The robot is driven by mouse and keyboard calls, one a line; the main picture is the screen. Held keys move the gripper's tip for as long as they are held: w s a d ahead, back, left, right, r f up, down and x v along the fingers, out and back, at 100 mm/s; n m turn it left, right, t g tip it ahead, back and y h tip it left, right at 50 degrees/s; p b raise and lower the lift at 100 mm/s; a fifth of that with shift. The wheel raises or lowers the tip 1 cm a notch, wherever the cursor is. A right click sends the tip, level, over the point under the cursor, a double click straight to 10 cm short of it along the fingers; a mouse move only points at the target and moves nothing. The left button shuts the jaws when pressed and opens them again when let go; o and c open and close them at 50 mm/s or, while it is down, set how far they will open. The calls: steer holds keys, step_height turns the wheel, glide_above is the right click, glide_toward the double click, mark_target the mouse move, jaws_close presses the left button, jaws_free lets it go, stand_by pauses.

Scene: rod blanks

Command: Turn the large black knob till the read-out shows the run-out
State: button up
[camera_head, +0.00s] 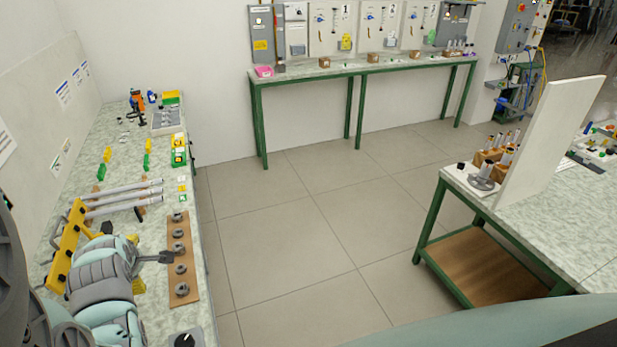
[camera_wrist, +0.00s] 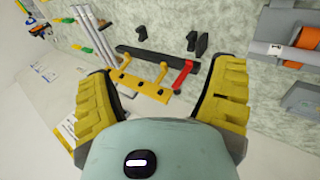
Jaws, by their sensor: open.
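A black knob with a white mark (camera_head: 184,341) sits on a grey box at the bottom edge of the head view, at the near end of the left bench; the frame cuts it off. I cannot make out a read-out in either view. My gripper (camera_wrist: 165,75) is open, its two yellow fingers wide apart with nothing between them. It is above the left bench, left of the board of grey rings. In the wrist view a yellow bracket with a red lever (camera_wrist: 183,77) lies on the bench beyond the fingers. The knob is not identifiable in the wrist view.
The yellow rack (camera_head: 66,243) and grey rods (camera_head: 125,197) lie close to my arm. A brown board with grey rings (camera_head: 178,238) lies along the bench's front edge. A grey machine with an orange cylinder (camera_wrist: 303,38) stands right in the wrist view. The floor (camera_head: 300,220) is clear.

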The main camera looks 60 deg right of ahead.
steer(key=w+a+r+m+t+h+p, duration=0.1)
steer(key=w+r+t+p, duration=0.1)
steer(key=r, duration=0.5)
steer(key=shift+w+m+t, duration=0.3)
steer(key=shift+w+t, duration=0.4)
steer(key=shift+t, duration=0.1)
steer(key=shift+r, duration=0.1)
